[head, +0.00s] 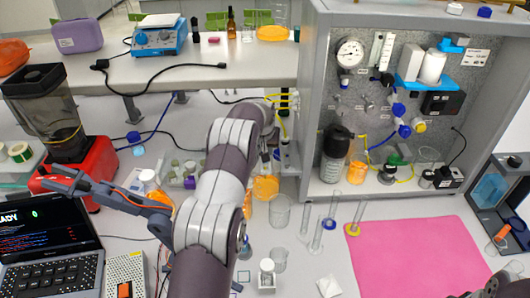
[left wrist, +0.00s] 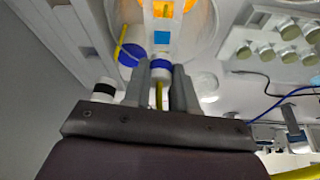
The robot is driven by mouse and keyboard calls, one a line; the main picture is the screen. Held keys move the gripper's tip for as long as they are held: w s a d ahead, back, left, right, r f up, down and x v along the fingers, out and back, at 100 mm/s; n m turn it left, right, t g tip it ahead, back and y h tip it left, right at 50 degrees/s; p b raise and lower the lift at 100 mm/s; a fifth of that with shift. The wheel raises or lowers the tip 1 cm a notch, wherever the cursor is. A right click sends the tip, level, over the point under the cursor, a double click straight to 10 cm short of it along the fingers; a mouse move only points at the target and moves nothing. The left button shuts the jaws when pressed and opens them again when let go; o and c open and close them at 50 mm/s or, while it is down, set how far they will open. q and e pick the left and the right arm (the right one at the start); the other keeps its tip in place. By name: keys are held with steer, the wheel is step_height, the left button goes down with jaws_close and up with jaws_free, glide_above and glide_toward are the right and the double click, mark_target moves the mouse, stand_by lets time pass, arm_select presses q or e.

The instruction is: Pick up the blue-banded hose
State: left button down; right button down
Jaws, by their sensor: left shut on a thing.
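My left arm reaches up the middle of the head view and bends down at its far end near yellow hoses (head: 283,125) by the rig's left side. Its gripper is mostly hidden there by the arm. In the left wrist view my left gripper (left wrist: 162,75) has its two fingers closed around a yellow hose with a blue band, the blue-banded hose (left wrist: 158,93). The blue band and a white end show just beyond the fingertips. I cannot tell whether the hose touches anything else.
An orange-filled flask (head: 265,188) and clear beakers (head: 280,211) stand close to my left arm. The grey rig (head: 308,90) rises to its right. A red blender (head: 92,176) and a laptop (head: 50,245) are at left.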

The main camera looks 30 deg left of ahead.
arm_select(q)
step_height(320, 180, up, 9)
steer(key=shift+r+b, duration=0.15)
steer(key=shift+b, duration=0.95)
step_height(320, 180, up, 8)
steer(key=p, duration=0.7)
steer(key=shift+r, duration=0.1)
